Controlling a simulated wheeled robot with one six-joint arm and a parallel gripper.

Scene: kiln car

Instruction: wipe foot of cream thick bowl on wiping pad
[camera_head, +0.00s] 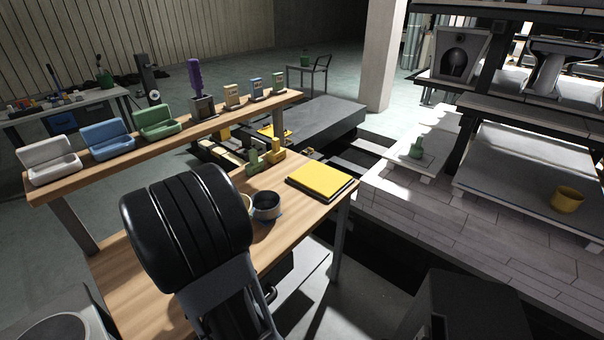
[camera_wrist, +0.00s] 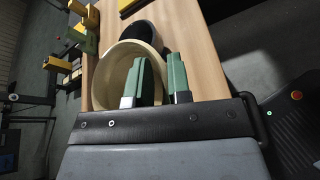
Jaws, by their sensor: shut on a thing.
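The cream thick bowl (camera_wrist: 112,62) fills the left middle of the wrist view, its open mouth showing. My gripper (camera_wrist: 164,75) has its green fingers on either side of the bowl's right wall and is shut on it. In the head view only a sliver of the bowl (camera_head: 248,199) shows past my arm, which hides the fingers. The wiping pad (camera_head: 321,179), a yellow slab on a dark base, lies flat at the right end of the wooden table. I cannot see the bowl's foot, or whether it touches the table.
A dark blue bowl (camera_head: 267,207) stands close beside the cream bowl, between it and the pad. A raised shelf (camera_head: 215,125) with coloured holders and small boxes runs along the table's back. Green and yellow stands (camera_head: 266,157) are behind the bowls. A yellow bowl (camera_head: 567,199) sits at right.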

